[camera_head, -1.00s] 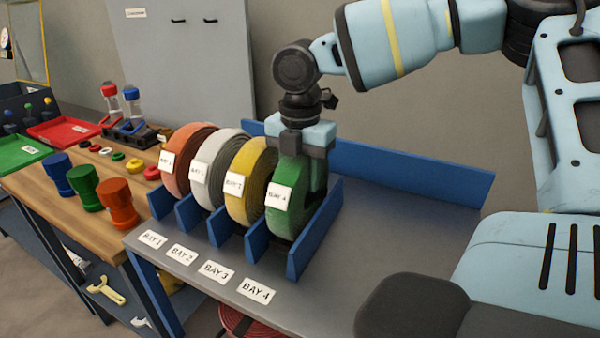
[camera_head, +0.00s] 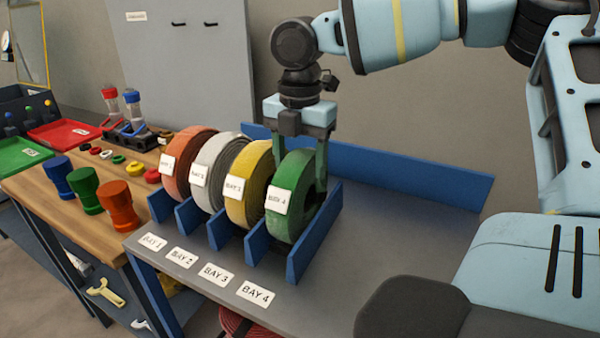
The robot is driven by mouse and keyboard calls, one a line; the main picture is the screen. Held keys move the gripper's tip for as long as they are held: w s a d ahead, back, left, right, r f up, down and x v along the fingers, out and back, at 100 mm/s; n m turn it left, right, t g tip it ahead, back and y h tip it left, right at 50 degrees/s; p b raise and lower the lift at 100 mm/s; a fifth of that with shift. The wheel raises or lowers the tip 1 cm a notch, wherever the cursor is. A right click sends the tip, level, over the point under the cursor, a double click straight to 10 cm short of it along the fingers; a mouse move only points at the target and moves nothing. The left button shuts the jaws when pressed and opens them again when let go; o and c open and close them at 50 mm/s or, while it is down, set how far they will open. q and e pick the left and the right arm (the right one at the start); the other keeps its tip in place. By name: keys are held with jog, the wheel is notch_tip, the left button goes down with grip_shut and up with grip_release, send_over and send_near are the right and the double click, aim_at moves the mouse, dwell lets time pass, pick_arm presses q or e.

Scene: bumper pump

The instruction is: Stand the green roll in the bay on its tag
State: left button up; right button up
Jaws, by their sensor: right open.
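The green roll (camera_head: 293,206) stands upright in the rightmost bay of the blue rack, and its tag (camera_head: 278,200) reads BAY 4. The label BAY 4 (camera_head: 255,293) lies on the grey table in front of that bay. My right gripper (camera_head: 306,160) is open above the green roll, its fingers reaching down at the roll's top. The far finger is partly hidden. The yellow roll (camera_head: 246,181), the white roll (camera_head: 216,172) and the orange roll (camera_head: 187,164) stand in the bays to the left. My left gripper is not in view.
Blue dividers (camera_head: 315,237) separate the bays, and a blue back wall (camera_head: 420,177) runs behind. The grey table (camera_head: 390,225) is clear to the right. On the wooden bench at left stand blue, green and orange knobs (camera_head: 120,205), with red and green trays (camera_head: 64,134) beyond.

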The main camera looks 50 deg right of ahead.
notch_tip(320, 180, up, 8)
jog(key=shift+r, duration=0.1)
dwell(0.8)
